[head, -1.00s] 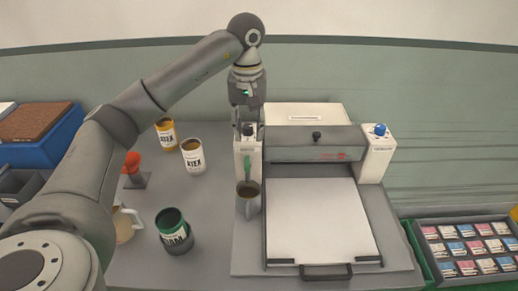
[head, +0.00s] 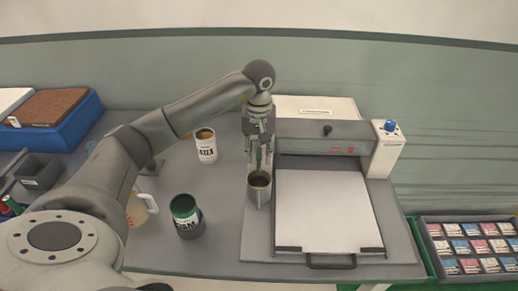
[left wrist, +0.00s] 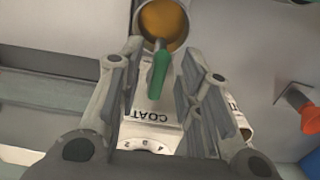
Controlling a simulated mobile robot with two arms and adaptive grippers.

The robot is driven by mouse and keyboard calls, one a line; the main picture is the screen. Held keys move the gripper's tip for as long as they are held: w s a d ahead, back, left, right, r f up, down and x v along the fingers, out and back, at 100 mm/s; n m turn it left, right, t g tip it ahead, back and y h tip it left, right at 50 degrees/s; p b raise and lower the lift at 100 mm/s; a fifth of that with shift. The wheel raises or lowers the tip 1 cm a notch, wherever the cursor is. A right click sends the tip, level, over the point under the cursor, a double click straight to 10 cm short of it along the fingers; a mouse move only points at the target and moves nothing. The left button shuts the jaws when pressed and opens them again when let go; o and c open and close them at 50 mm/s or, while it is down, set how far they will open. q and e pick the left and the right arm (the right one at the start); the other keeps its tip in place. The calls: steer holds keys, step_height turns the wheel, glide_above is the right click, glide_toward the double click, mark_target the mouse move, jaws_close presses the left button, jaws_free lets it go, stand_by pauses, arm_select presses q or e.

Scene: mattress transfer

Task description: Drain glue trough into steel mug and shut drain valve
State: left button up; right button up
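A green drain lever (head: 259,158) hangs at the left end of the coating machine, above the steel mug (head: 259,193). My left gripper (head: 259,165) is lowered around the lever. In the left wrist view the green lever (left wrist: 159,68) stands between the two separated fingers, with a gap on each side. The mug (left wrist: 143,32) is below and beyond the fingertips, with amber colour inside; how full it is I cannot tell. The grey crossbar (head: 300,135) spans the machine; whether glue is in its trough is not visible. My right gripper is not in view.
Cans (head: 206,146) and a green-rimmed jar (head: 187,217) stand left of the machine, near a clear jug (head: 138,213). The white coating bed (head: 325,207) lies right of the mug. A sample tray (head: 477,240) is at the right.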

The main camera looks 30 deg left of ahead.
arm_select(q)
jaws_close()
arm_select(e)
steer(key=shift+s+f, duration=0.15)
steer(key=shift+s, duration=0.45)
arm_select(q)
steer(key=shift+f, duration=0.1)
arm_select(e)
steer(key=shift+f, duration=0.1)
arm_select(q)
steer(key=shift+w+d+n+b, duration=0.15)
steer(key=shift+w+n+b, duration=0.65)
steer(key=shift+n, duration=2.2)
steer(key=shift+w+d+n+b, duration=0.2)
steer(key=shift+w+n+b, duration=0.6)
steer(key=shift+n, duration=2.2)
steer(key=shift+w+d+n+b, duration=0.15)
steer(key=shift+w+n+b, duration=0.6)
steer(key=shift+n, duration=2.25)
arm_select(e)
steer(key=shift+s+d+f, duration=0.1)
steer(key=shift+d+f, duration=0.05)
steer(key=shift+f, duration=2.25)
arm_select(q)
steer(key=shift+s, duration=0.25)
